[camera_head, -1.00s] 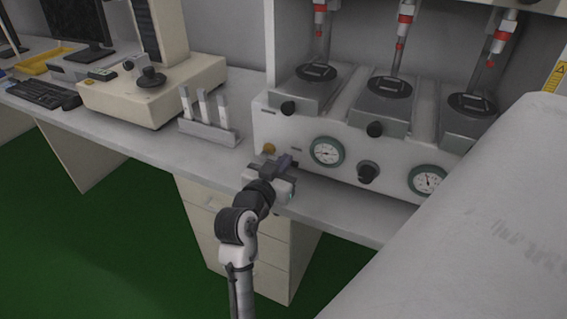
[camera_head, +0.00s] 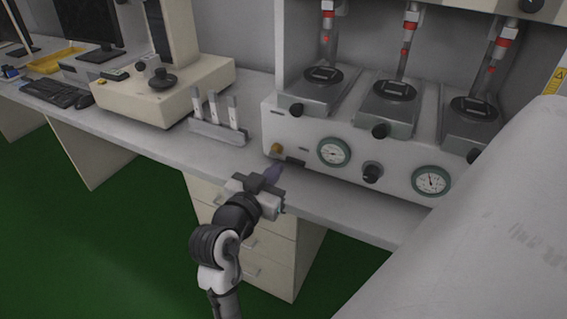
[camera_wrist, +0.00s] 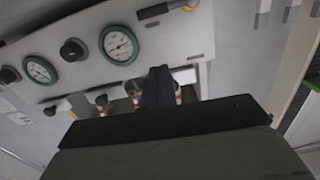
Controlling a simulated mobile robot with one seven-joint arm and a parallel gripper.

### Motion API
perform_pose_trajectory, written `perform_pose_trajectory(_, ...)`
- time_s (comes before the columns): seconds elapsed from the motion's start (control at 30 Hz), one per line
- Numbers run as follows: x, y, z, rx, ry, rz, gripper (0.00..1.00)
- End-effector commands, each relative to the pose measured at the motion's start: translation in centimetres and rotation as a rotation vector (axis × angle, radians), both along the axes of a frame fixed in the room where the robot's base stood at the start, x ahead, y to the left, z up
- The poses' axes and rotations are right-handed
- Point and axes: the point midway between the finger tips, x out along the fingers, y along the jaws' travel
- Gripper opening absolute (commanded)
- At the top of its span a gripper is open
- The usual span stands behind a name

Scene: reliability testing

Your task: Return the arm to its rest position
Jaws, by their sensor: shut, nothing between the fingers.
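My gripper (camera_head: 271,176) is at the front edge of the bench, in front of the lower left corner of the white test machine (camera_head: 375,205). Its dark fingers are together with nothing between them. In the wrist view the closed fingers (camera_wrist: 158,88) point toward the machine's front panel (camera_wrist: 165,50), which appears tilted. My arm reaches up from the bottom of the head view, bent at the joints. The fingers are apart from the panel as far as I can tell.
The machine has gauges (camera_head: 333,152), knobs and a small yellow knob (camera_head: 277,148). Left of it, a rack of white-handled tools (camera_head: 218,131) and a beige instrument (camera_head: 160,98) stand on the bench. Drawers (camera_head: 270,243) are below. Green floor (camera_head: 110,240) is open at left.

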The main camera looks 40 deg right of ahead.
Motion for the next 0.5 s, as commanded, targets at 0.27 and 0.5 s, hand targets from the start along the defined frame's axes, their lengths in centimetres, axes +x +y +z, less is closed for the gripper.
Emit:
perform_pose_trajectory(0.27,-0.6,1.5,0.1,0.0,0.0,0.0,0.0)
perform_pose_trajectory(0.5,0.9,2.8,0.9,-0.021,-0.016,0.057,0.0)
